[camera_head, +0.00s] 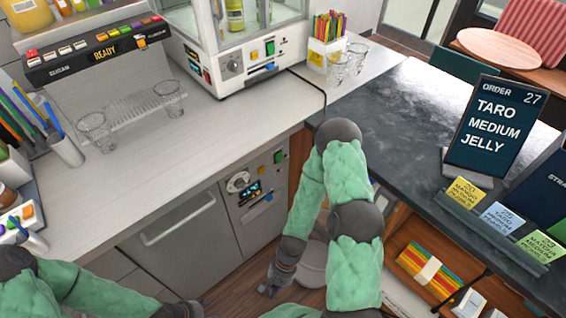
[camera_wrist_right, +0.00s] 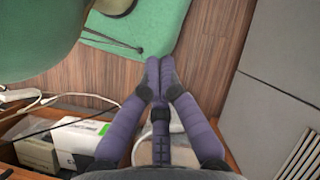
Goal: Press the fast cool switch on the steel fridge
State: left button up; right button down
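The steel fridge (camera_head: 185,245) is built in under the left counter, with a bar handle on its door. Its control panel (camera_head: 245,216) is on the right side, with a round dial, a small lit display, a green button and a blue switch (camera_head: 267,198). I cannot read the labels, so I cannot tell which is the fast cool switch. My right gripper (camera_head: 268,291) hangs below the panel, apart from it. In the right wrist view its fingers (camera_wrist_right: 159,68) meet at the tips, with nothing between them.
A glass-fronted machine (camera_head: 245,45) and clear cups (camera_head: 170,97) stand on the counter above. The dark counter (camera_head: 400,120) with an order screen (camera_head: 491,125) is at right, over open shelves. Wood floor (camera_wrist_right: 215,75) lies below my right gripper.

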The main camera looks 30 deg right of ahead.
aim_at(278, 162)
jog(key=w+d+r+m+t+y+p, duration=0.45)
jog(key=w+r+m+t+y, duration=0.45)
jog(key=m, duration=0.7)
jog(key=w+d+r+m+t+h+p, duration=0.1)
jog(key=w+d+r+m+t+h, duration=0.2)
jog(key=d, duration=0.4)
jog(key=w+d+r+m+t+h+p, duration=0.1)
jog(key=w+d+r+m+t+h, duration=0.2)
jog(key=d, duration=0.4)
jog(key=w+d+r+m+t+h+p, duration=0.1)
jog(key=w+d+r+m+t+h, duration=0.2)
jog(key=d, duration=0.4)
jog(key=shift+w+r+m+t+h, duration=0.2)
jog(key=shift+w+m+t+h, duration=0.25)
jog(key=shift+w+h, duration=0.45)
jog(key=shift+s+a, duration=0.1)
jog(key=b+x, duration=0.2)
jog(key=x, duration=1.2)
jog(key=shift+f+b, duration=0.15)
jog(key=shift+b, duration=0.15)
